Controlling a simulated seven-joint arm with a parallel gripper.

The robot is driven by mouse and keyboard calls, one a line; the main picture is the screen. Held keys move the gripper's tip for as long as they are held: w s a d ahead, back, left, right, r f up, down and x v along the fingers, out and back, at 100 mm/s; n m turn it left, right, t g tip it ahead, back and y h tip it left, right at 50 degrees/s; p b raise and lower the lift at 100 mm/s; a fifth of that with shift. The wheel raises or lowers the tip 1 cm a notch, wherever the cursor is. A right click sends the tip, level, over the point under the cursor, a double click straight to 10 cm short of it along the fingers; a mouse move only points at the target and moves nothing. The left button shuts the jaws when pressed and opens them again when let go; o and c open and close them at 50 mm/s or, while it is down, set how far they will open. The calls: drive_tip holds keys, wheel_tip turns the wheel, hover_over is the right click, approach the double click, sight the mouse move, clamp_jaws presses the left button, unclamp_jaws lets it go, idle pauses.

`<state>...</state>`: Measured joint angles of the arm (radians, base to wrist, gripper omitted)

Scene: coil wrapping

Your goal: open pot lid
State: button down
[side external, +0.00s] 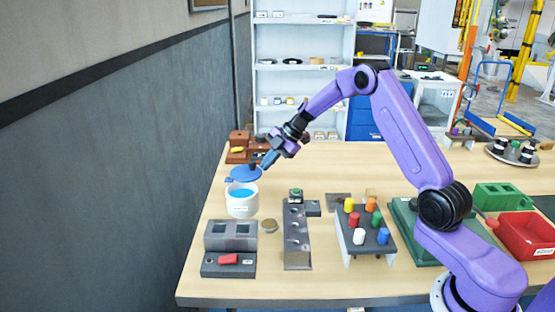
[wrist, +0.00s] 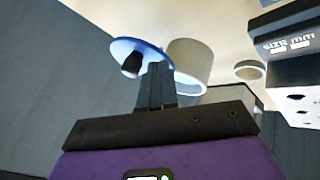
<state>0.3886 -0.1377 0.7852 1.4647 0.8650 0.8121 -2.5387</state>
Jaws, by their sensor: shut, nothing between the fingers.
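The white pot (side external: 242,208) stands near the left edge of the table, with a blue surface showing inside its rim. It also shows in the wrist view (wrist: 192,62). The blue lid (side external: 242,174) is off the pot's mouth, at its far side; in the wrist view the lid (wrist: 122,46) appears as a tilted disc with a dark knob. Whether it is hinged to the pot cannot be told. My gripper (side external: 266,163) is shut and empty, at the right of the lid. In the wrist view its fingertips (wrist: 156,68) overlap the lid's edge; contact is unclear.
A brown block set (side external: 238,149) sits behind the lid. A grey two-slot block (side external: 230,236) with a red piece is in front of the pot. A grey holed plate (side external: 297,240) and a peg stand (side external: 352,222) lie to the right. A wall runs along the left.

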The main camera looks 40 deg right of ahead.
sight(246, 169)
drive_tip(key=shift+w+a, duration=0.15)
drive_tip(key=shift+w, duration=0.7)
drive_tip(key=w, duration=0.3)
drive_tip(key=shift+d, duration=0.35)
drive_tip(key=shift+s+d, duration=0.1)
